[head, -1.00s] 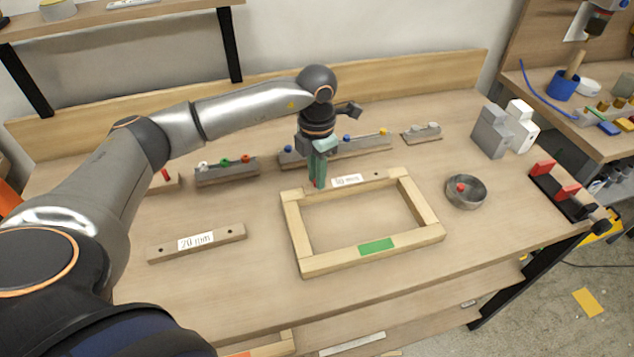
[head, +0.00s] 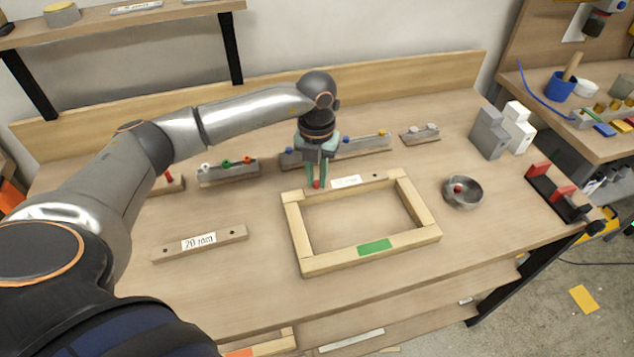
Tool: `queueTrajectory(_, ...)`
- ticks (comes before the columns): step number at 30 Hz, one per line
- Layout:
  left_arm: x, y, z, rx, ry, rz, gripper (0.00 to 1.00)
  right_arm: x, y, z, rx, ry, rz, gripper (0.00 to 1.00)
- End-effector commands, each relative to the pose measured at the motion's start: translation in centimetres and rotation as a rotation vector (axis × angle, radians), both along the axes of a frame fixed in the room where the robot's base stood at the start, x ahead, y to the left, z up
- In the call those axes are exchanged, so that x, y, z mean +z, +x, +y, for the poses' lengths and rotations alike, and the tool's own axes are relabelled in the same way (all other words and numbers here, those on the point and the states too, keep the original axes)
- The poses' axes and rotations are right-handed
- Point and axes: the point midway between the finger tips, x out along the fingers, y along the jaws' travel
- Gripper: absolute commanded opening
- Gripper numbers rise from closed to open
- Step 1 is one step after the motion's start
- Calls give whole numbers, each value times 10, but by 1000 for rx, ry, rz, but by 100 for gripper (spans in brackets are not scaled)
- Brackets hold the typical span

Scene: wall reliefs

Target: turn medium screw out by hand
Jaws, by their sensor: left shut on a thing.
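My left gripper (head: 317,182) points straight down over the far-left part of the wooden frame (head: 330,262). Its green fingers are shut on a small red-headed screw (head: 316,185), taken as the medium screw. The screw is at the frame's far rail, left of the white label (head: 345,181). Only its red head shows between the fingertips; its shaft is hidden, and I cannot tell how deep it sits. A dark hole shows at the right of the same rail. My right gripper is not in view.
A metal bowl (head: 473,199) with a red item in it stands right of the frame. A bar labelled 20 mm (head: 200,243) lies to the left. Racks with coloured pieces (head: 229,171) line the back. Grey and white blocks (head: 489,135) stand back right. The front of the table is clear.

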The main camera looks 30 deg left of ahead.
Motion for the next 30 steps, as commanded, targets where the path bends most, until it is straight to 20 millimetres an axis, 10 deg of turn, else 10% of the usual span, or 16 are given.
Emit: queueTrajectory(30, 2, 0, 0, 692, 0, 1, 0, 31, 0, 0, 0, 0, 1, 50)
